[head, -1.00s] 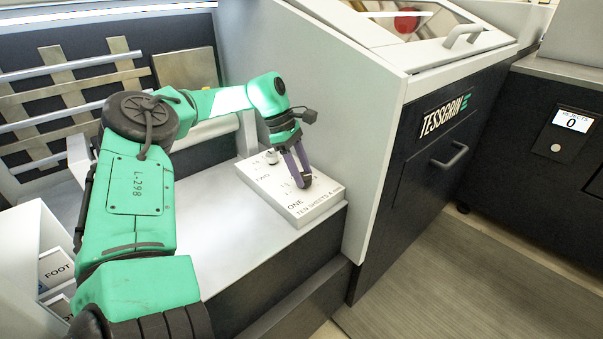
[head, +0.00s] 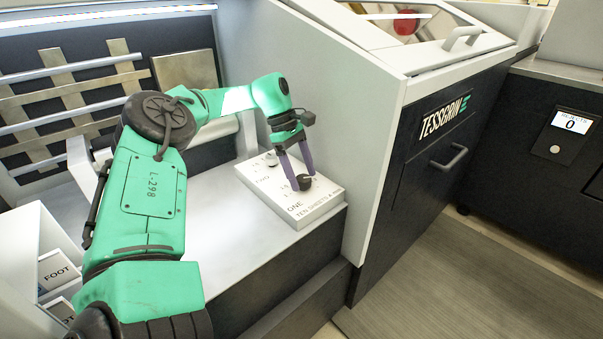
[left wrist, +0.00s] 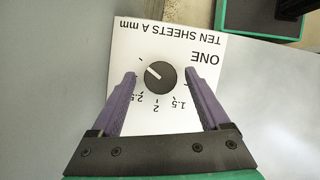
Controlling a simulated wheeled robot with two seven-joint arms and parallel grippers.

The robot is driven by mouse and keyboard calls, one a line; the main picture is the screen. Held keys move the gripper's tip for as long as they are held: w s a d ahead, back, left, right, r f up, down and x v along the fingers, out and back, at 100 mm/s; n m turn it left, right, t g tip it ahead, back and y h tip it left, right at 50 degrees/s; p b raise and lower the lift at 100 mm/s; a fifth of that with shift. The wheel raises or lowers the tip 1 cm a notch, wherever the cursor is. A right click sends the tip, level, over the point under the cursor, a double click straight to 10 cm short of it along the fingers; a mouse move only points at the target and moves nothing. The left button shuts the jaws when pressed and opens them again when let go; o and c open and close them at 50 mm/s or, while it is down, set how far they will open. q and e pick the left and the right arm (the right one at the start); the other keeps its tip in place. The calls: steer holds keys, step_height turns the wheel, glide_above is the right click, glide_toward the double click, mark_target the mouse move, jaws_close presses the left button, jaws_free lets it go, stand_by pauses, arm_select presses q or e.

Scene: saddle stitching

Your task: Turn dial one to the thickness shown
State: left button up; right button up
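Dial one (left wrist: 160,77) is a round black knob on a white panel (left wrist: 187,125). Its white pointer aims to the upper left in the left wrist view, beyond the 2.5 mark. The printed marks 1.5, 2 and 2.5 appear upside down there. In the head view dial one (head: 305,183) sits at the panel's front end. My left gripper (left wrist: 162,72) is open, with one purple finger on each side of the dial and gaps visible between. The left gripper (head: 303,182) also shows from above. My right gripper is not in view.
A second knob (head: 271,159), marked TWO, sits behind dial one on the panel. A tall grey machine wall (head: 335,130) stands close to the right. A screen (head: 573,121) reads REJECTS 0. The pale shelf (head: 225,215) left of the panel is clear.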

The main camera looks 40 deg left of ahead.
arm_select(q)
steer(key=shift+r, duration=0.1)
steer(key=w+p+v, duration=0.1)
steer(key=p+v, duration=0.4)
steer(key=v, duration=0.9)
steer(key=shift+s+r+p, duration=0.15)
steer(key=shift+s+p, duration=0.2)
steer(key=shift+s, duration=0.1)
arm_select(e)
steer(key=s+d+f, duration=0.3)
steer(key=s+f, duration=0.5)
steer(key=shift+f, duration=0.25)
